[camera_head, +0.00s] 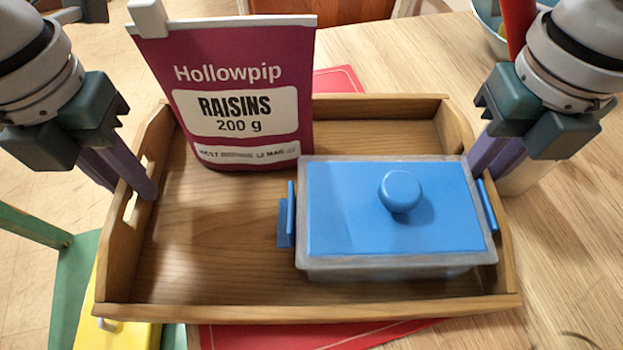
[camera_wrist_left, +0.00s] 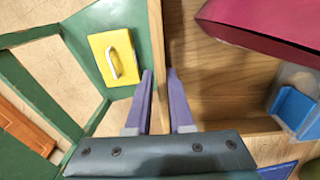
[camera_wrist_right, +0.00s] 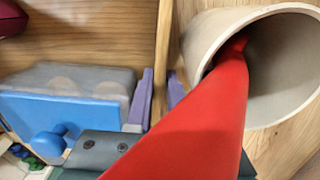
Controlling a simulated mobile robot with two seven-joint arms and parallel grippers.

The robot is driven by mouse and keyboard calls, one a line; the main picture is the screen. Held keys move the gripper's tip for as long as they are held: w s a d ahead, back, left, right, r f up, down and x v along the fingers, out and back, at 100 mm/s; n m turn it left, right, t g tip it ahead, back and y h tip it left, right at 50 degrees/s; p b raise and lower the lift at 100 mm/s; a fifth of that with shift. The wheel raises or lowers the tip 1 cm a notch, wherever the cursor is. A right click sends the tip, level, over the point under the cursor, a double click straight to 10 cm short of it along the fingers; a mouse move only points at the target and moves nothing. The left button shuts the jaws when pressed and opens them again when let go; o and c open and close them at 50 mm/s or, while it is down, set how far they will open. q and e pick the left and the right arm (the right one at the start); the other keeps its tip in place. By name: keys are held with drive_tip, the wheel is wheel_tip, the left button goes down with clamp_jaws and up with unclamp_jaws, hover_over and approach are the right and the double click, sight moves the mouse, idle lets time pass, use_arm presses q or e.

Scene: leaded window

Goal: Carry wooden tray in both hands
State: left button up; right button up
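The wooden tray (camera_head: 190,235) has low walls with slotted handles at its ends. It holds a maroon raisins bag (camera_head: 238,90), standing upright at the back left, and a grey box with a blue lid (camera_head: 350,215) at the right. My left gripper (camera_head: 128,190) has one finger on each side of the tray's left wall and looks shut on it; the left wrist view shows the wall between the fingers (camera_wrist_left: 160,80). My right gripper (camera_head: 482,170) straddles the right wall likewise, as the right wrist view shows (camera_wrist_right: 162,85). Its fingertips are partly hidden in the head view.
A red mat (camera_head: 320,335) shows under the tray on the wooden table (camera_head: 565,235). A cream cylinder (camera_wrist_right: 192,45) with a red object (camera_wrist_right: 205,120) in it stands close outside the tray's right wall. A yellow item (camera_head: 120,335) and green furniture (camera_head: 75,285) are lower left.

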use_arm(q)
drive_tip(key=o, duration=0.3)
drive_tip(key=shift+r, duration=0.1)
use_arm(e)
drive_tip(key=o, duration=0.3)
drive_tip(key=shift+a+r, duration=0.1)
use_arm(q)
drive_tip(key=shift+o, duration=0.2)
drive_tip(key=shift+d, duration=0.1)
use_arm(e)
drive_tip(key=shift+o, duration=0.2)
use_arm(q)
drive_tip(key=shift+r, duration=0.1)
use_arm(e)
drive_tip(key=shift+r, duration=0.1)
